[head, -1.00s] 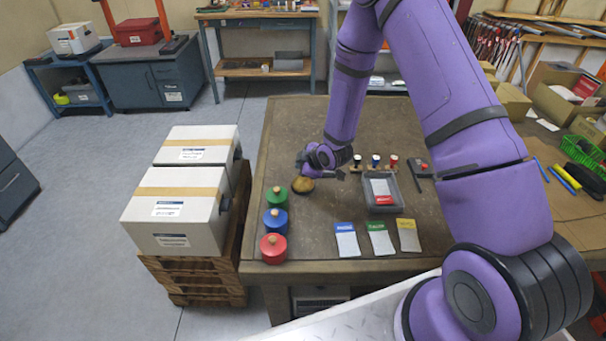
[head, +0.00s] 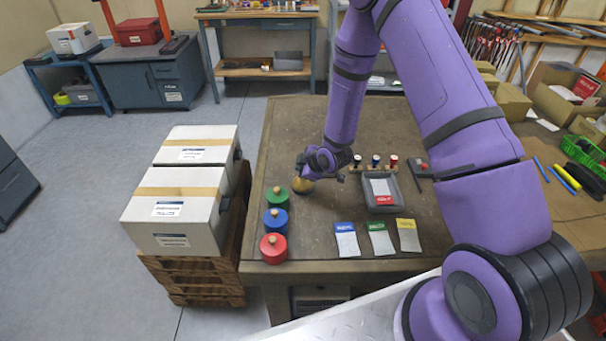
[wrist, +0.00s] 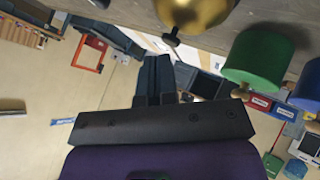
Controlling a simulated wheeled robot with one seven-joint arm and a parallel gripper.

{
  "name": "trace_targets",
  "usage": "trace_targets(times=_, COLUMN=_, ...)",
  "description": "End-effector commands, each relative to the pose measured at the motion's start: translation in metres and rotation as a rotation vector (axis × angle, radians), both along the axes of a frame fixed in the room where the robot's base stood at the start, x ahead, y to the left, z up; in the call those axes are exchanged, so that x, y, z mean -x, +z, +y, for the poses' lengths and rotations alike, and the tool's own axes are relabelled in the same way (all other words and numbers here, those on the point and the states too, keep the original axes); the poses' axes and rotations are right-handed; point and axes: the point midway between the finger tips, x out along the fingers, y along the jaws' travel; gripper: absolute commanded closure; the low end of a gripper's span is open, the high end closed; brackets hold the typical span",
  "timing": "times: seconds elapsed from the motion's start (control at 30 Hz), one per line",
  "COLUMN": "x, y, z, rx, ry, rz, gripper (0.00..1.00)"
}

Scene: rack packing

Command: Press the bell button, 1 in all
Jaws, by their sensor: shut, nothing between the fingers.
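The bell is a gold dome (head: 308,187) on the table, left of the grey tray, partly hidden under my gripper in the head view. The upside-down wrist view shows its dome (wrist: 190,10) at the top, with a dark button (wrist: 173,38) on it. My gripper (wrist: 157,62) is shut and empty. Its fingers lie close to the button, on the side away from the dome. I cannot tell if they touch it. In the head view my gripper (head: 303,165) is just over the bell, lying roughly sideways.
Green (head: 276,197), blue (head: 276,222) and red (head: 273,248) pots with knobs stand left of the bell. The grey tray (head: 399,204) holds a card. Small stamps (head: 375,162) stand behind it. Three coloured cards (head: 380,240) lie in front. The table behind the bell is clear.

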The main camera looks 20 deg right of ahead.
Motion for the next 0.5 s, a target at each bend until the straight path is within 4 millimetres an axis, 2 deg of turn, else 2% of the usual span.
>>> trace_targets(times=0.5, x=0.0001, y=-0.0056, z=-0.0001, rx=0.001, ry=0.000, rz=0.001, gripper=1.00)
